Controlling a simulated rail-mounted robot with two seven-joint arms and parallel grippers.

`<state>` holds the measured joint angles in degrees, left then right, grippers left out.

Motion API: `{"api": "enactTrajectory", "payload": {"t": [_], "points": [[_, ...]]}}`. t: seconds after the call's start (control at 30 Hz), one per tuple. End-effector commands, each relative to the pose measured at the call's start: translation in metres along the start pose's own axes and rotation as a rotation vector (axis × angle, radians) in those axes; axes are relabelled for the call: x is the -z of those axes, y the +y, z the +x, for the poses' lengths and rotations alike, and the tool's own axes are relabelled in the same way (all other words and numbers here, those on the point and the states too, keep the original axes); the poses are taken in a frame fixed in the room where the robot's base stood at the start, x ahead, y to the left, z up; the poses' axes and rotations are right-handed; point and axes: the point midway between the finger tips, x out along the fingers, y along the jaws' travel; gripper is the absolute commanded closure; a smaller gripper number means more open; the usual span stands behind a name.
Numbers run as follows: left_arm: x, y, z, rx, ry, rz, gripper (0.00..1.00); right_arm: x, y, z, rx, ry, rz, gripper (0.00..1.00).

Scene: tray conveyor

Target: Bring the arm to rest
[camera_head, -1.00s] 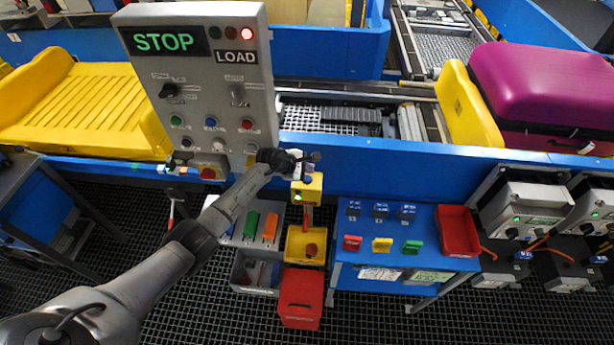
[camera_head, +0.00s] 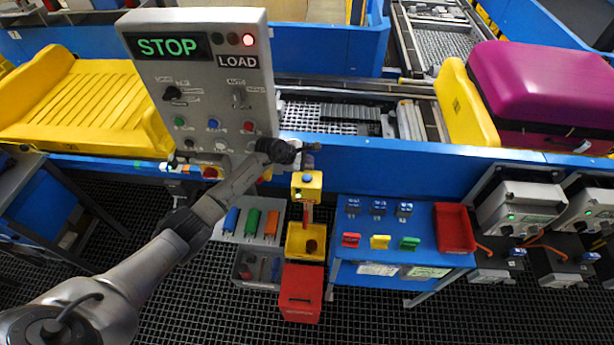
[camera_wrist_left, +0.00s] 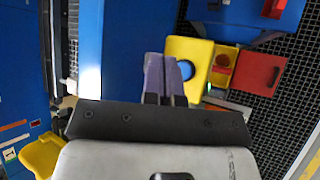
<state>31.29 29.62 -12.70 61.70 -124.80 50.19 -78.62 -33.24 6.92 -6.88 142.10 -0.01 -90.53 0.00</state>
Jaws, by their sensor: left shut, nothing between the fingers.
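My left gripper (camera_head: 311,147) is at the end of the grey arm that comes in from the lower left. It is in front of the blue conveyor side, to the right of the control panel's lower edge and above the yellow button box (camera_head: 307,183). In the left wrist view its two purple-grey fingers (camera_wrist_left: 165,72) are together with nothing between them. The yellow button box (camera_wrist_left: 188,62) with its blue button lies beside and beyond the fingers there. My right gripper is not seen.
The control panel (camera_head: 213,95) shows STOP and LOAD close to my forearm. A yellow tray (camera_head: 80,105) is at left, and a purple suitcase (camera_head: 545,85) is at right on the conveyor. A blue table (camera_head: 400,215), a red box (camera_head: 301,292) and coloured-handled tools (camera_head: 250,222) stand below.

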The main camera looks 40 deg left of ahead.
Motion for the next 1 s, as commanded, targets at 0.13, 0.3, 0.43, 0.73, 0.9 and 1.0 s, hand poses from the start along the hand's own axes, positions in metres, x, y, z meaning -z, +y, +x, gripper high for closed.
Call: {"api": "enactTrajectory", "payload": {"t": [0.13, 0.3, 0.43, 0.73, 0.9, 1.0], "points": [[0.000, 0.000, 0.000, 0.000, 0.000, 0.000, 1.00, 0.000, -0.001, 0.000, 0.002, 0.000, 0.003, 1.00], [0.000, 0.000, 0.000, 0.000, 0.000, 0.000, 1.00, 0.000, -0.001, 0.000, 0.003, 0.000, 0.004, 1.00], [0.000, 0.000, 0.000, 0.000, 0.000, 0.000, 1.00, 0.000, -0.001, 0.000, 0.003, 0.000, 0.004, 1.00], [-0.064, -0.018, -0.007, -0.131, -0.268, -0.251, 1.00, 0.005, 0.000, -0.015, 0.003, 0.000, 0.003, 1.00], [-0.130, -0.038, -0.053, -0.277, -0.655, -0.791, 1.00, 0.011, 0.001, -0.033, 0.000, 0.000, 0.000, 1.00], [-0.143, -0.049, -0.089, -0.335, -0.842, -1.177, 1.00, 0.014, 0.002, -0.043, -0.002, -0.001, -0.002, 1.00]]}}
